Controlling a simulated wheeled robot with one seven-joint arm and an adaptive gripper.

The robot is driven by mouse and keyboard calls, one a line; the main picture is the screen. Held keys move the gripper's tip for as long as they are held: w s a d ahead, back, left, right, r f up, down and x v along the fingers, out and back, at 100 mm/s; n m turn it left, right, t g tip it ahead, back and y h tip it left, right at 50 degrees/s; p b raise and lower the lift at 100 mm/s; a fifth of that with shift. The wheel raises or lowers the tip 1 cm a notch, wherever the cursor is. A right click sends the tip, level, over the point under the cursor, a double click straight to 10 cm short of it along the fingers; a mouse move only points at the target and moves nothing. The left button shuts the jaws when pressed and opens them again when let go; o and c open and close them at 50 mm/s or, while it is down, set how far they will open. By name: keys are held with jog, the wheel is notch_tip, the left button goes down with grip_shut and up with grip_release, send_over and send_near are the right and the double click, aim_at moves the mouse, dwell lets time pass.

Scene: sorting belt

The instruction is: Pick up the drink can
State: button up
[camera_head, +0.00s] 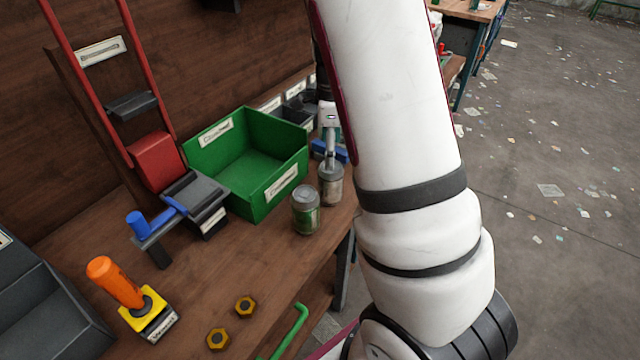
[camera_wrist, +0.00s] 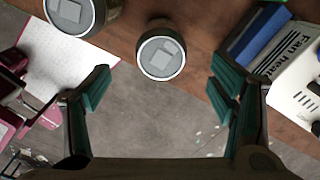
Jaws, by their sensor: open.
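Two metal cans stand upright on the wooden bench. A greyish can (camera_head: 331,186) is near the right edge, and a greenish can (camera_head: 306,212) is nearer the camera. I cannot tell which one is the drink can. My gripper (camera_head: 331,150) is just above the greyish can, partly hidden by my arm. In the wrist view, my gripper (camera_wrist: 160,88) is open and empty, and one can top (camera_wrist: 161,55) lies between the lines of its fingers, a little beyond the tips. The other can top (camera_wrist: 72,14) is at the upper left, cut by the frame.
A green bin (camera_head: 285,185) stands left of the cans. The floor drops away past the bench edge.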

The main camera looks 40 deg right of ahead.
aim_at(329, 182)
notch_tip(329, 182, down, 11)
jog(key=shift+f+b, duration=0.1)
jog(key=shift+b, duration=0.2)
jog(key=shift+c, duration=0.4)
jog(key=c, duration=0.8)
